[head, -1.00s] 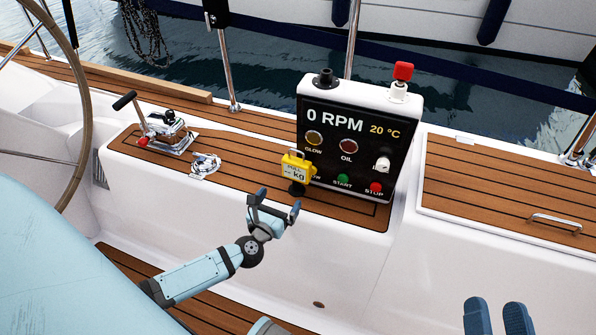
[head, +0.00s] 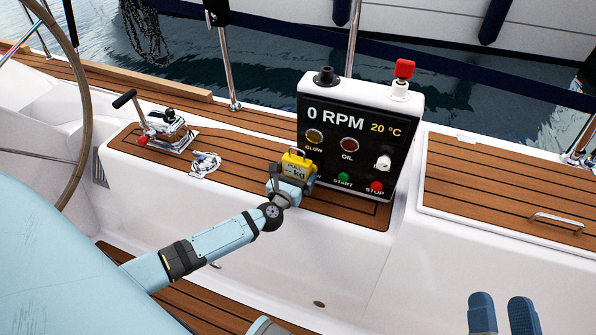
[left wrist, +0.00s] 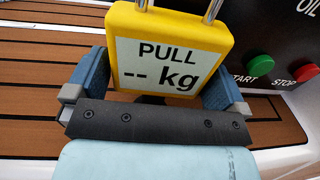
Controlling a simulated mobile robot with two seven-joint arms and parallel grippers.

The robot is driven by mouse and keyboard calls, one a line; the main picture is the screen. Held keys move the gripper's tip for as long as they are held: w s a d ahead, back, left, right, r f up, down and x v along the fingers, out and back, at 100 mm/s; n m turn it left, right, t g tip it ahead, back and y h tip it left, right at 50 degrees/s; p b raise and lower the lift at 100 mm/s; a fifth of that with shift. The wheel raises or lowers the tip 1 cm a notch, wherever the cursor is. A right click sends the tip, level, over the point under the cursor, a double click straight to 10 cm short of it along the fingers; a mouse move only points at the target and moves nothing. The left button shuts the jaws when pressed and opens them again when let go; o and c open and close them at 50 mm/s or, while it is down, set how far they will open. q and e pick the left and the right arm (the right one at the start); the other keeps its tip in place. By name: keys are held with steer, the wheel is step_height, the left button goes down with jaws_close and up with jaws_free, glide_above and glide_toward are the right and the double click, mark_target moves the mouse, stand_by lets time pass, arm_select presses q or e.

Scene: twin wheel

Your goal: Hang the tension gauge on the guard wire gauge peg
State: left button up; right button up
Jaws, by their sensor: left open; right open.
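The tension gauge is a yellow box with a pale screen reading "PULL -- kg" (head: 296,164). It stands upright in front of the lower left of the engine panel. In the left wrist view the gauge (left wrist: 168,50) fills the middle, with metal shackle bars at its top. My left gripper (head: 292,180) is open around the gauge, one blue finger on each side; whether the fingers touch it I cannot tell. My right gripper (head: 502,314) is open and empty at the lower right. I cannot make out the guard wire gauge peg.
The black engine panel (head: 334,165) stands right behind the gauge, with green START and red STOP buttons (head: 376,187). Steel stanchions (head: 229,70) rise behind. A hatch with a handle (head: 552,221) lies right.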

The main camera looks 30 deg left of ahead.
mark_target(295, 163)
arm_select(q)
steer(key=shift+c, duration=0.5)
steer(key=c, duration=0.7)
step_height(295, 163, up, 5)
steer(key=p, duration=0.4)
steer(key=shift+r, duration=0.1)
steer(key=o, duration=0.5)
steer(key=c, duration=0.8)
